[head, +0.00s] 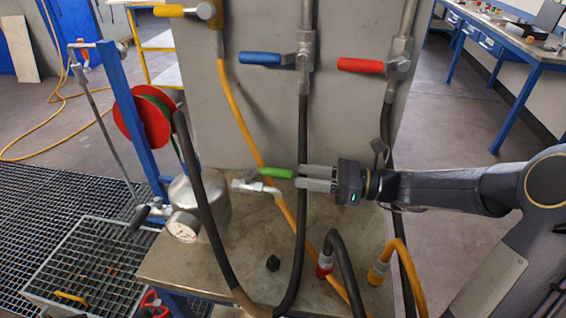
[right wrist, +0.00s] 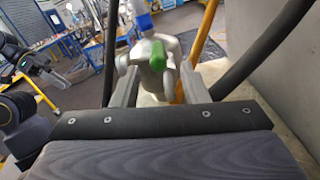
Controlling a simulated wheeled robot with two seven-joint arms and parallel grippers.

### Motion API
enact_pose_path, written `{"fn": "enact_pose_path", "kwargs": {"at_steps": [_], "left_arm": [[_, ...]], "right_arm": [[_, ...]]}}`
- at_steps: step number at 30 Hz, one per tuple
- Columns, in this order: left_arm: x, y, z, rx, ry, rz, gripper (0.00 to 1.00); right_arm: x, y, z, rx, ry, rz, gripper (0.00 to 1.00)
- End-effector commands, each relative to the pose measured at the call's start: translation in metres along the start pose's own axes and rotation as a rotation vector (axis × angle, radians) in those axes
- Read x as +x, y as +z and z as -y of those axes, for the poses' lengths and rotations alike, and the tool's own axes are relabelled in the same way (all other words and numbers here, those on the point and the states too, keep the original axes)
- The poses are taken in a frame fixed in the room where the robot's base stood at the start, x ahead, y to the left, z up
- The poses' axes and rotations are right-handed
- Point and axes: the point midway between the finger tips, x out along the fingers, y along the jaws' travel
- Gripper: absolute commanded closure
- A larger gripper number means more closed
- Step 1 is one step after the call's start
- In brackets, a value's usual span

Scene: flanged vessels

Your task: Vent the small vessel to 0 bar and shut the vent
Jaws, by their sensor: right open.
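The small vessel (head: 210,208) is a grey metal body on the bench, left of the panel, partly hidden by a black hose. Its round white gauge (head: 183,226) faces me; the reading is too small to tell. A grey valve with a green lever handle (head: 277,172) is right of the vessel. My right gripper (head: 303,178) is open, its fingertips close to the right end of the green handle. In the right wrist view the green handle (right wrist: 157,57) shows between the fingers; contact cannot be told. My left gripper is not in the head view.
On the panel (head: 340,125) are valves with a yellow lever (head: 170,11), a blue lever (head: 260,58) and a red lever (head: 360,65). Black and yellow hoses hang in front and bend over the bench (head: 215,265). A red hose reel (head: 145,118) stands left.

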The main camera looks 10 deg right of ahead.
Motion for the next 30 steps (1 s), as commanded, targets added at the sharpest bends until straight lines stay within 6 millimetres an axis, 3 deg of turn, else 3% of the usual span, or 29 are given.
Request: {"fn": "enact_pose_path", "kwargs": {"at_steps": [12, 23, 30], "left_arm": [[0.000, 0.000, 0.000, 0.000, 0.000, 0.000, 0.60], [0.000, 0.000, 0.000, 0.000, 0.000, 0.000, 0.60], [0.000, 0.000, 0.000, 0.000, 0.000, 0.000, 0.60]], "right_arm": [[0.062, -0.001, -0.002, -0.004, 0.005, -0.003, 0.60], [0.069, -0.001, -0.002, -0.006, 0.002, -0.005, 0.60], [0.069, -0.001, -0.002, -0.006, 0.003, -0.005, 0.88]]}}
